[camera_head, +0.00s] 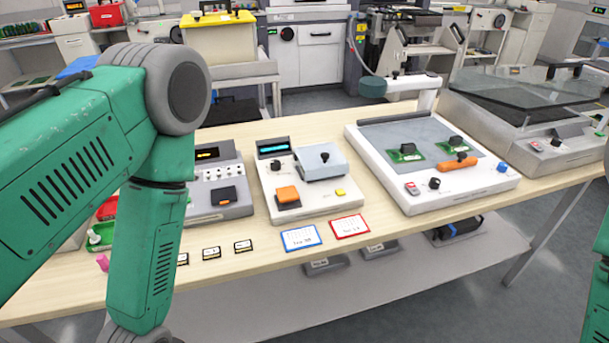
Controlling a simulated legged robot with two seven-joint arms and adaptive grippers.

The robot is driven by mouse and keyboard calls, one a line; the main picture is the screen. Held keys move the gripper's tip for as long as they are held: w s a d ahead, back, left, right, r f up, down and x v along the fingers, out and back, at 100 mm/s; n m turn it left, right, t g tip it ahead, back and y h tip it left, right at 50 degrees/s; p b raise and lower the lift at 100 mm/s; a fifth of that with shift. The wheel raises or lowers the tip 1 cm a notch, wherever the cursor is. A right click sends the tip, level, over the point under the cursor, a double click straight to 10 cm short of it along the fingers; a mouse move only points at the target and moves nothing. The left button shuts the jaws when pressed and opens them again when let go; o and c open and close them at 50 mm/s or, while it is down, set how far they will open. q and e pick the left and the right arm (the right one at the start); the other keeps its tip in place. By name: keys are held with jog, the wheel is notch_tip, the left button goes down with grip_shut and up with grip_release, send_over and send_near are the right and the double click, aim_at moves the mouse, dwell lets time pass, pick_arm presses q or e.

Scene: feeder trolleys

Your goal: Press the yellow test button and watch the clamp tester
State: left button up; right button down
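The tester (306,209) stands on the wooden bench in the middle of the view. It is a white box with a lit cyan display (272,149) at its back left. A small yellow button (340,192) sits at its front right. A grey clamp block with a dark knob (322,163) is on its top right, and an orange block (287,196) on a dark base is at its front left. My green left arm crosses the left side, and its gripper is out of view. Only a sliver of my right arm shows at the right edge, and its gripper is out of view.
A grey device (219,194) stands left of the tester, partly behind my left arm. A larger white station (457,188) with green boards stands to the right. A blue-edged card (301,238) and a red-edged card (350,227) lie in front. A lower shelf runs below the bench.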

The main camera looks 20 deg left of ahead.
pick_arm(q)
grip_shut()
dwell(1.1)
